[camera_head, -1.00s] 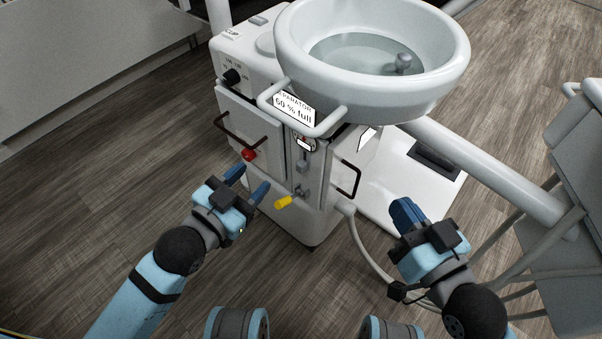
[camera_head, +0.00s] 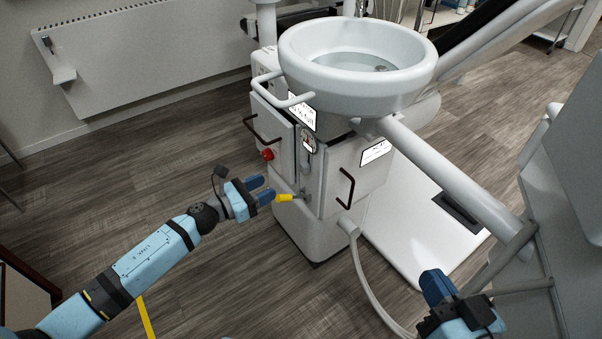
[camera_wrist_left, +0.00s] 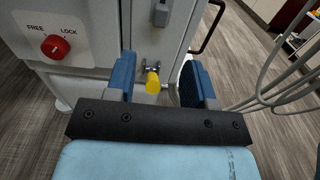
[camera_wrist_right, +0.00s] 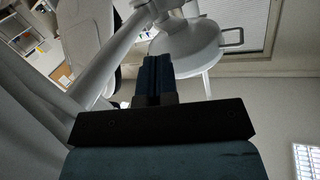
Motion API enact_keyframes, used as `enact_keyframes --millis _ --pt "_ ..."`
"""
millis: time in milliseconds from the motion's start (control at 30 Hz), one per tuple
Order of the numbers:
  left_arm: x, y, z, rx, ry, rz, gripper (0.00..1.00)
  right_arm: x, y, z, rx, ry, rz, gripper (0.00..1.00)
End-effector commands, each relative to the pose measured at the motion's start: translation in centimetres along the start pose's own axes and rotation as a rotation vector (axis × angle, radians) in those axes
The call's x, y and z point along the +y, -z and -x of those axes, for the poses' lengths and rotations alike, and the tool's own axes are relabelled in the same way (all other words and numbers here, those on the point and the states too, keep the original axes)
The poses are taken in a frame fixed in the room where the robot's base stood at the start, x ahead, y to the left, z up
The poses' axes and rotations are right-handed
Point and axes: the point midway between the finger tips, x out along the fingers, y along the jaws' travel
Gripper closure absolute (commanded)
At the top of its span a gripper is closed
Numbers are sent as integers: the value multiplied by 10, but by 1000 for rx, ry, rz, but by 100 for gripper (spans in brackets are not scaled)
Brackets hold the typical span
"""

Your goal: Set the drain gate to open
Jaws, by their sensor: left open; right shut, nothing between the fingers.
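The white cabinet (camera_head: 310,225) under the basin carries a yellow-tipped handle (camera_head: 285,198) on a metal fitting, low on its front. I cannot read a label marking the drain gate. My left gripper (camera_head: 269,189) is open just left of the handle. In the left wrist view the yellow handle (camera_wrist_left: 153,83) shows between the two open fingers (camera_wrist_left: 158,70), with space on both sides. My right gripper (camera_head: 437,286) is shut and empty, away to the right of the cabinet; it also shows in the right wrist view (camera_wrist_right: 158,72).
A red knob (camera_wrist_left: 55,47) marked FREE and LOCK is left of the handle. A grey lever (camera_wrist_left: 160,14) is above it. A hose (camera_head: 362,280) hangs at right.

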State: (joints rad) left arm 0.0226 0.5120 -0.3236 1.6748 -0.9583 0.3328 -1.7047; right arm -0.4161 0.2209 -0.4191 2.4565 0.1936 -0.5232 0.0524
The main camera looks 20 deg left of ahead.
Motion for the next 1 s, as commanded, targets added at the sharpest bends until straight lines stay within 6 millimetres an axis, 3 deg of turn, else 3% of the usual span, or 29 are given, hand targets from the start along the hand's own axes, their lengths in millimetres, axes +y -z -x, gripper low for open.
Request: enact_keyframes --millis 167,300,500,700,967,1000 --pt "0 0 -41 -4 1 0 51 2 -9 -2 -22 3 2 100" --pt "0 1 -70 -3 0 2 51 4 -4 -4 3 0 34 100" --pt "0 0 -100 -3 0 4 51 6 1 -4 29 2 69 100" --pt "0 0 -112 -2 -1 4 51 9 3 -5 39 5 101 100" --pt "0 0 -113 -1 -1 5 51 9 0 -5 33 4 100 100" --pt "0 0 -113 -1 -1 5 58 9 0 -5 33 4 99 100"
